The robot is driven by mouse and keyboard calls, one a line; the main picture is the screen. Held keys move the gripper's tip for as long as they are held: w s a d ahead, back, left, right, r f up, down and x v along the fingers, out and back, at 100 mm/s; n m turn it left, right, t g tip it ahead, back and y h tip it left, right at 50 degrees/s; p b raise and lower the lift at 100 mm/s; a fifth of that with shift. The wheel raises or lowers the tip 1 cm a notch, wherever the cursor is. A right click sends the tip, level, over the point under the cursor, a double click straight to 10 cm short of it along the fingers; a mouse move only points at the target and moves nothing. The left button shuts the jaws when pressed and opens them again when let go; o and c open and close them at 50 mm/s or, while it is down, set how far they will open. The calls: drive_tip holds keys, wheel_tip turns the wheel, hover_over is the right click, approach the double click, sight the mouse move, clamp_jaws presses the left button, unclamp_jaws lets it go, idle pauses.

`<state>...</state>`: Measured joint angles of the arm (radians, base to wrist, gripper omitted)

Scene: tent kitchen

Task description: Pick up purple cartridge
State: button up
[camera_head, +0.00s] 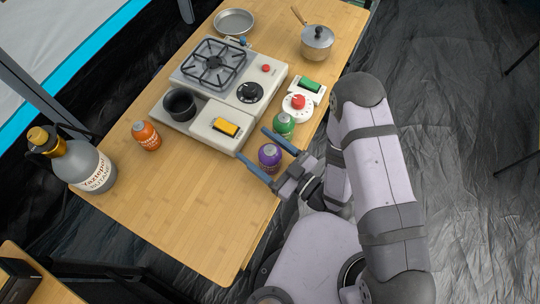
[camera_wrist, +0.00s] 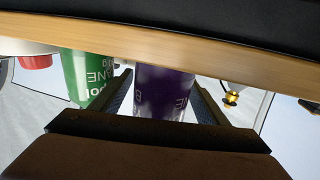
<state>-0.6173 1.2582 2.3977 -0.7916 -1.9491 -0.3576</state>
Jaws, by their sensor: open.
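The purple cartridge (camera_head: 269,157) stands upright on the wooden table near its right edge. My gripper (camera_head: 258,148) is open, with one finger on each side of the purple cartridge in the head view.
A green cartridge (camera_head: 284,125) stands close beside my gripper's upper finger. The stove (camera_head: 240,92), with a yellow switch unit (camera_head: 227,126), lies behind. An orange cartridge (camera_head: 146,135) and a large grey bottle (camera_head: 82,165) stand at left. The table (camera_head: 190,215) front is clear.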

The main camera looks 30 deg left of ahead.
drive_tip(key=shift+c, duration=0.3)
drive_tip(key=c, duration=1.2)
drive_tip(key=shift+r+p, duration=2.05)
drive_tip(key=shift+r, duration=2.95)
drive_tip(key=shift+f, duration=0.1)
